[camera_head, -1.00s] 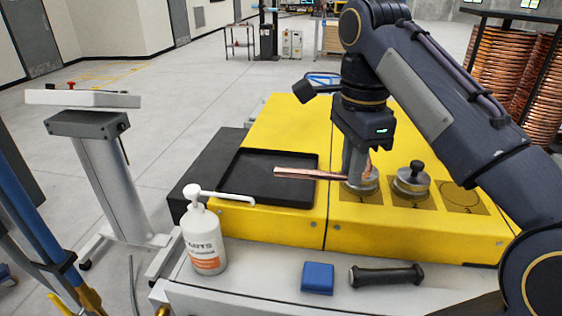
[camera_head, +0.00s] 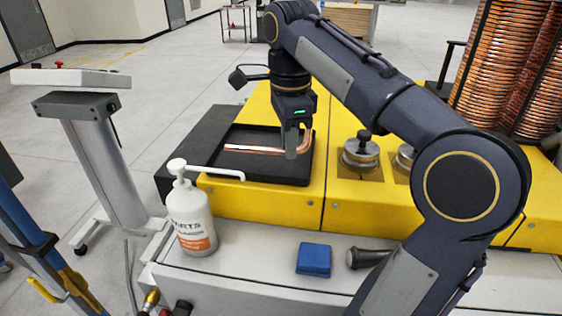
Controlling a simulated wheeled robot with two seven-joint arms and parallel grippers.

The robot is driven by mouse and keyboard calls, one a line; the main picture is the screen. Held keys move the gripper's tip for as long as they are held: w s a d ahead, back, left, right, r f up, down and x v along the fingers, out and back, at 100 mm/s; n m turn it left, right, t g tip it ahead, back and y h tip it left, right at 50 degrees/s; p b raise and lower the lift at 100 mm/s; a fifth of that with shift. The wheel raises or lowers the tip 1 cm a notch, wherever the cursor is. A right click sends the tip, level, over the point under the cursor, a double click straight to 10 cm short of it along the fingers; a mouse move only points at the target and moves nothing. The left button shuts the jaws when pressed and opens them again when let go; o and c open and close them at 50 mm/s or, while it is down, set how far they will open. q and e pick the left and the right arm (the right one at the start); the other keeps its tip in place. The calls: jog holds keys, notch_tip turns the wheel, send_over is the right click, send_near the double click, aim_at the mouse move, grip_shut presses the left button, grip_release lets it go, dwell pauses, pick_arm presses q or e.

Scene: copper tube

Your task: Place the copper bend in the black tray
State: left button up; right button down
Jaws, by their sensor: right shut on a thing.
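The copper bend (camera_head: 253,149) is a thin, shiny copper tube with a bent end at the right. My right gripper (camera_head: 291,152) points down and is shut on the bend near its bent end, partly hiding it. Gripper and bend are over the right part of the black tray (camera_head: 225,171). The tray is shallow and sits on the left part of the yellow machine top. I cannot tell whether the bend touches the tray floor. My left gripper is not in view.
A white pump bottle (camera_head: 192,222) stands in front of the tray, its spout pointing right. Round metal fixtures (camera_head: 361,152) stand right of the tray. A blue block (camera_head: 314,259) and a black-handled tool (camera_head: 367,258) lie on the front ledge. Copper coils (camera_head: 505,75) stand at the back right.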

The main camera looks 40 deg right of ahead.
aim_at(281, 174)
jog(key=f, duration=0.1)
jog(key=w+f, duration=0.1)
jog(key=f, duration=0.1)
jog(key=w+f, duration=0.1)
jog(key=f, duration=0.1)
jog(key=shift+a, duration=0.15)
jog(key=shift+s+f, duration=0.1)
jog(key=shift+f, duration=0.1)
jog(key=c, duration=1.8)
grip_release()
jog(key=shift+f, duration=0.1)
jog(key=shift+c, duration=0.2)
jog(key=shift+o, duration=0.7)
notch_tip(281, 174, up, 12)
jog(key=p, duration=0.2)
